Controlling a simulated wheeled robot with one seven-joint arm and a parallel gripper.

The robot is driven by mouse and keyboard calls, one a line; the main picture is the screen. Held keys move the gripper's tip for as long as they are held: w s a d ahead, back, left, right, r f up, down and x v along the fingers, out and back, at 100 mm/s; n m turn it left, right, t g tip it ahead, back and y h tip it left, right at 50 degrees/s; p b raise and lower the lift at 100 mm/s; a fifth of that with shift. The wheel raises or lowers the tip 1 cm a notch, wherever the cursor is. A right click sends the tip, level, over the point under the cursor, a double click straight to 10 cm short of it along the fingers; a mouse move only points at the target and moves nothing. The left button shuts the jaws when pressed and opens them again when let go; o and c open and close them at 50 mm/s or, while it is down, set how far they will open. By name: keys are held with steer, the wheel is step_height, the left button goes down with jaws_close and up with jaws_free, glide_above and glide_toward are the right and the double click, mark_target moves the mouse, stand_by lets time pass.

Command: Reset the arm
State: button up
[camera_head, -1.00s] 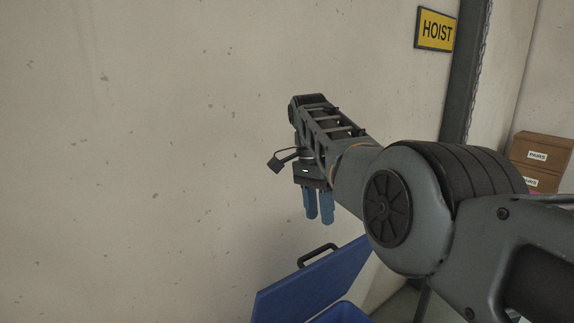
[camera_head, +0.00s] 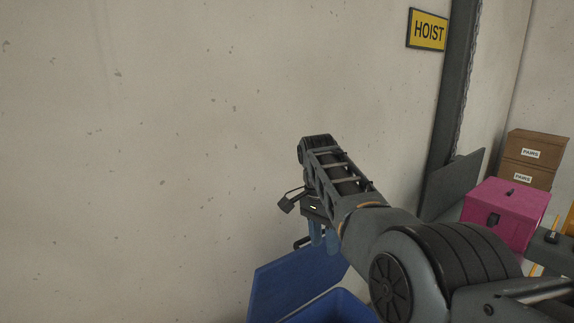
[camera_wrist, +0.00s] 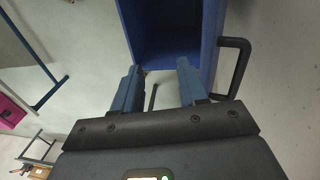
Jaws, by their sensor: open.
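My gripper (camera_head: 324,238) points down in front of the blue bin's raised lid in the head view. In the wrist view its two blue fingers (camera_wrist: 157,82) are spread apart with nothing between them. The blue bin (camera_head: 335,308) stands below and shows its open, empty-looking inside in the wrist view (camera_wrist: 168,45). Its tilted blue lid (camera_head: 285,282) leans toward the wall. Part of the bin is hidden by my arm.
A pale wall (camera_head: 150,150) fills the left side. A yellow HOIST sign (camera_head: 428,30) hangs beside a dark post (camera_head: 452,100). A pink box (camera_head: 503,210) and stacked brown cartons (camera_head: 533,158) stand at the right.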

steer(key=s+d+f+n+t+b, duration=0.1)
steer(key=s+d+f, duration=0.1)
steer(key=f, duration=0.6)
steer(key=s+d+f+t, duration=0.1)
steer(key=s+d+f, duration=0.1)
steer(key=f, duration=0.6)
steer(key=s+d+f+n+t+b, duration=0.1)
steer(key=s+d+f, duration=0.1)
steer(key=f, duration=0.7)
steer(key=s+d+f+n+t+b, duration=0.1)
steer(key=s+d+f+n+t, duration=0.15)
steer(key=s+f, duration=0.55)
steer(key=s+d+f+n+t+b, duration=0.15)
steer(key=s+d+f, duration=0.3)
steer(key=s, duration=0.55)
steer(key=s+r+n+t+y+b, duration=0.1)
steer(key=s+r+t, duration=0.1)
steer(key=s, duration=0.8)
steer(key=s+r+n+t+b, duration=0.1)
steer(key=s+r+t, duration=0.1)
steer(key=s, duration=0.9)
steer(key=s+r+n+t+b, duration=0.1)
steer(key=s+r+t, duration=0.1)
steer(key=s+r, duration=0.5)
steer(key=s+r+n+t+b, duration=0.1)
steer(key=s+r+t, duration=0.2)
steer(key=s+r, duration=0.4)
step_height(320, 180, up, 9)
steer(key=shift+s+f+b, duration=0.15)
steer(key=shift+b, duration=0.2)
